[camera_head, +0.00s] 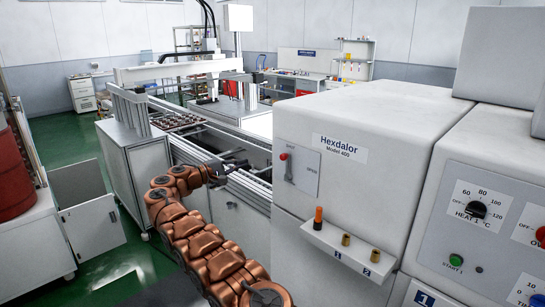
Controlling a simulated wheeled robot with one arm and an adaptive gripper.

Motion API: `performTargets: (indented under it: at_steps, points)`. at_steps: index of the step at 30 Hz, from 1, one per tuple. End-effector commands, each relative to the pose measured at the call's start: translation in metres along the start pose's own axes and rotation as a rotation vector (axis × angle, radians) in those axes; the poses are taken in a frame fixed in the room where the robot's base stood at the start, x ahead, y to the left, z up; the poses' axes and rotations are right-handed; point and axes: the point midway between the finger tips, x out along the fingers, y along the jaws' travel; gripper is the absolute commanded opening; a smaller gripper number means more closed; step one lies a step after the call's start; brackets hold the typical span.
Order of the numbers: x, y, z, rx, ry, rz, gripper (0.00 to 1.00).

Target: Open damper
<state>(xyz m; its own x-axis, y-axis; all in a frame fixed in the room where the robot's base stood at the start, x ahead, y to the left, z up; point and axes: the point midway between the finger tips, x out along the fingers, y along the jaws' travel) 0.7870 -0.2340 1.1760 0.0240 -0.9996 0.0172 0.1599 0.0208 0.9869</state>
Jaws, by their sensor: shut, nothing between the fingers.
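The white machine marked Hexdalor Model 400 (345,125) stands right of centre. On its left front is a small plate (303,177) with an upright slot and a red-knobbed lever (284,157), which I take to be the damper control. The knob sits at the slot's upper end. The plate's small lettering is hard to read. My copper-coloured arm reaches up from the bottom, and my dark gripper (236,164) is at its end, over the conveyor edge, left of the lever. It is shut and empty, and appears apart from the lever.
A ledge (340,245) with an orange-and-black peg and brass posts juts out below the plate. The conveyor rail (250,190) runs beneath my gripper. A control panel (490,220) stands at right. A cabinet with an open door (92,222) and a red drum (12,170) are at left.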

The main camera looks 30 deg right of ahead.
Motion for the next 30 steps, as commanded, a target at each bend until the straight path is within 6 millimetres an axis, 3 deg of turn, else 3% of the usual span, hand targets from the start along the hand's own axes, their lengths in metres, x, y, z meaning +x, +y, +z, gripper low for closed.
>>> performTargets:
  at_steps: [17, 30]
  points:
    - [0.003, -0.001, -0.001, 0.007, -0.003, 0.01, 0.0]
    - [0.058, 0.001, -0.003, 0.008, 0.008, 0.01, 0.0]
